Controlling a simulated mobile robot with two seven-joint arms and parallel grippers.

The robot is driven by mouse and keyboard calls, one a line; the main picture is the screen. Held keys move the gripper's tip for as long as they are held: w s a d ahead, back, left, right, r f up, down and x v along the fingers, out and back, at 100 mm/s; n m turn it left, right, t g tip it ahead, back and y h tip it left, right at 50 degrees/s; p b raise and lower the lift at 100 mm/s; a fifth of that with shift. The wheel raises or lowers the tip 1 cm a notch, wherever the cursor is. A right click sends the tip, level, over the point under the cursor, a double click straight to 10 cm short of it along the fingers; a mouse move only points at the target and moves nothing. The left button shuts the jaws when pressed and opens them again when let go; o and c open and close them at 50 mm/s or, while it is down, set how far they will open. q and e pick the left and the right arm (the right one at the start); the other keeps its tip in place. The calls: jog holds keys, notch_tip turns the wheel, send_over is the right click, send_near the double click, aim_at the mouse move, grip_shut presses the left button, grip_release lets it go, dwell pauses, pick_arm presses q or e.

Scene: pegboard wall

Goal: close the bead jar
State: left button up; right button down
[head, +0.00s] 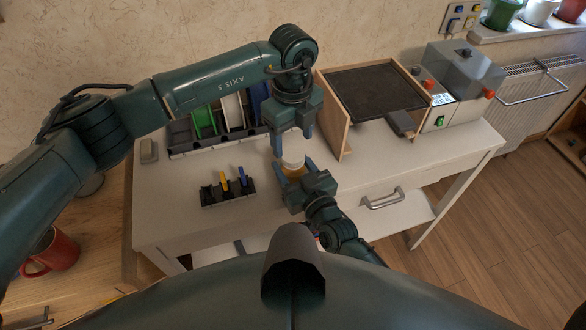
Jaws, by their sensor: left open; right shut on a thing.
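The bead jar (293,173) is a small amber jar on the white table, near its front edge. A white lid (292,158) shows at its top; I cannot tell whether it is fully seated. My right gripper (292,167) is shut on the jar, with one finger on each side. My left gripper (293,142) is open and points down just above the lid, its fingers spread to either side. The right gripper's body hides the jar's lower part.
A small dark rack (228,194) with yellow and blue pieces stands left of the jar. A dark bin row (205,140) is behind it. A wooden-framed black panel (375,90) and a grey machine (455,85) stand to the right. A red mug (58,252) is far left.

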aim_at(293, 154)
pick_arm(q)
jog(key=shift+f, duration=1.95)
jog(key=shift+c, duration=0.2)
